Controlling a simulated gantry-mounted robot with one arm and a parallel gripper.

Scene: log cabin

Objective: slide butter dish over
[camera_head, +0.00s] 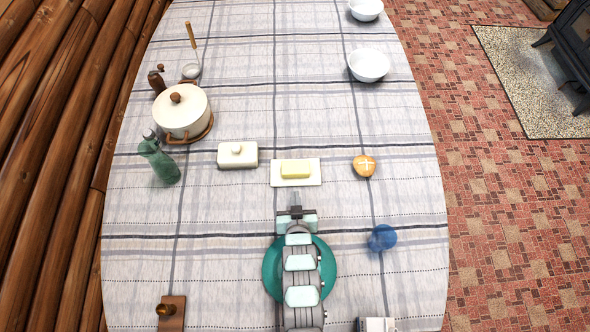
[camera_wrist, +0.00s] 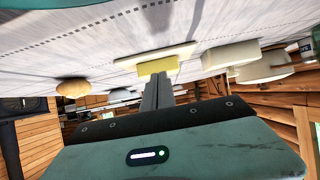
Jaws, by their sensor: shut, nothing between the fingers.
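The butter dish (camera_head: 281,182) is a cream rectangular plate with a yellow block of butter (camera_head: 296,169) on it, near the middle of the table. Its white lid with a round knob (camera_head: 237,157) sits apart on the cloth to the left. In the wrist view the dish (camera_wrist: 128,63) and butter (camera_wrist: 158,66) are straight ahead of the fingers, with the lid (camera_wrist: 230,55) to the right. My gripper (camera_head: 296,197) is shut and empty, its fingertips just short of the dish's near edge. I cannot tell whether they touch it.
A bread roll (camera_head: 364,166) is to the dish's right, and a blue cup (camera_head: 382,238) lies nearer. A teal plate (camera_head: 271,268) is under my arm. A white pot (camera_head: 181,115) and green bottle (camera_head: 158,160) stand left. The cloth beyond the dish is clear.

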